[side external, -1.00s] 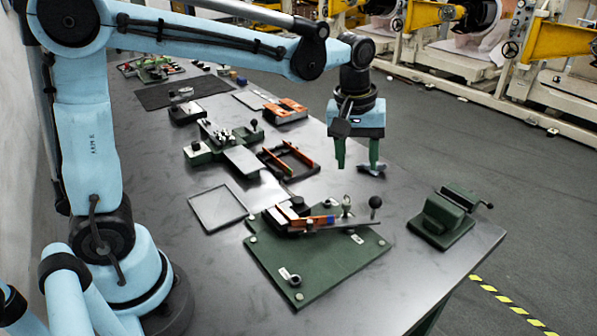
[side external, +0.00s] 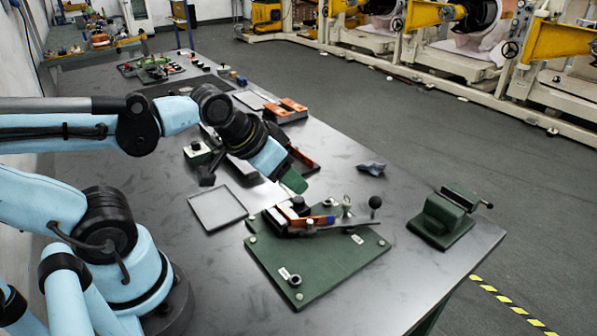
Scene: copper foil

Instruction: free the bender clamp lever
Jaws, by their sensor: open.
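The bender sits on a green base plate (side external: 325,265) near the front of the table, with dark blocks and orange and blue parts along its back. A lever (side external: 347,219) with a black ball knob (side external: 375,202) runs along its right side; nothing visible lies on it. Which part is the clamp lever is hard to tell. My gripper (side external: 293,183) is tilted down to the right, above and behind the bender's left end, apart from the knob. It is open and looks empty; its fingers overlap in this view. A crumpled grey-blue cloth (side external: 371,168) lies on the table behind the knob.
A green vise-like tool (side external: 443,215) stands at the right table edge. A shallow grey tray (side external: 217,208) lies left of the bender. An orange fixture (side external: 286,110) and other tools stand farther back. Bare table surrounds the cloth.

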